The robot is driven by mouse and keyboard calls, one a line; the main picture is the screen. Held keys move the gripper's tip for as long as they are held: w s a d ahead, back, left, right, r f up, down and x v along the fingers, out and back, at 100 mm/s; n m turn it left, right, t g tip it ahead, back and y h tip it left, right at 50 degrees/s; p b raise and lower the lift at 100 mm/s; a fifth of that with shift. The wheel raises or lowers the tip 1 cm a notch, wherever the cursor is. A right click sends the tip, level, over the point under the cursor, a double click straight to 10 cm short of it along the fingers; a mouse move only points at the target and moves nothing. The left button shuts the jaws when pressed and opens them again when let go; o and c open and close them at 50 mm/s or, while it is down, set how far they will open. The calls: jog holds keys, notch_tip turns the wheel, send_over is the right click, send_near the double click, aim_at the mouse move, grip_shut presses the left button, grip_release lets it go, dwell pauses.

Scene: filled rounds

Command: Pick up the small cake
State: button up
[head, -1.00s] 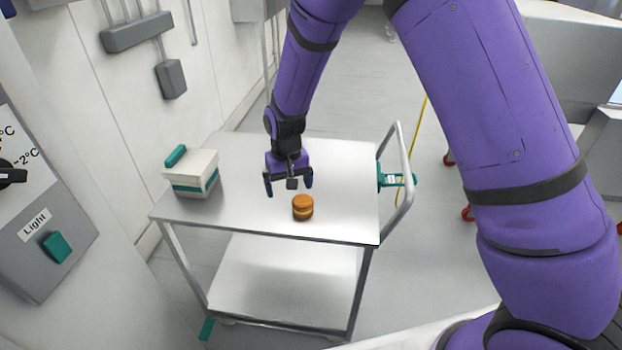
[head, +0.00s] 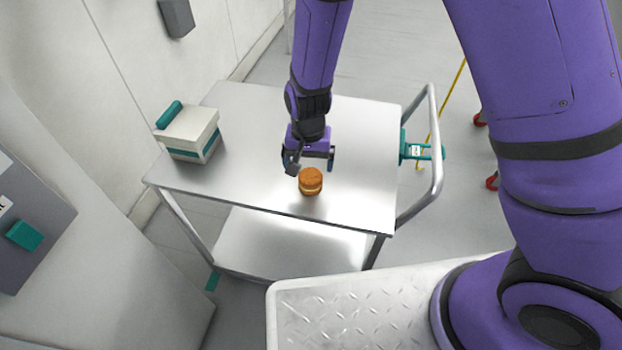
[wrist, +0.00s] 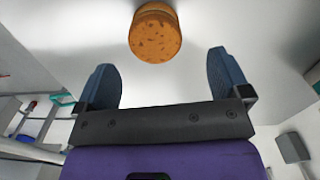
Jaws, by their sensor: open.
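The small cake (head: 311,181) is a round, orange-brown piece with a paler band around its middle. It stands on the metal cart top (head: 250,150) near the front edge. In the wrist view the cake (wrist: 155,34) lies ahead of the fingertips, roughly between their lines. My gripper (head: 308,166) is open and empty, just behind the cake in the head view. In the wrist view its two blue fingers stand wide apart (wrist: 165,80), with a gap to the cake. Whether the gripper touches the cart top is hard to tell.
A white box with teal trim (head: 188,133) stands on the cart's left side. The cart's handle (head: 432,150) with a teal fitting rises at the right. A lower shelf (head: 290,243) is empty. The cart top around the cake is clear.

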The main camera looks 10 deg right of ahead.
aim_at(311, 174)
jog(key=shift+d+f, duration=0.15)
jog(key=shift+f, duration=1.3)
jog(key=shift+d+f, duration=0.1)
jog(key=shift+f, duration=1.35)
jog(key=c, duration=0.7)
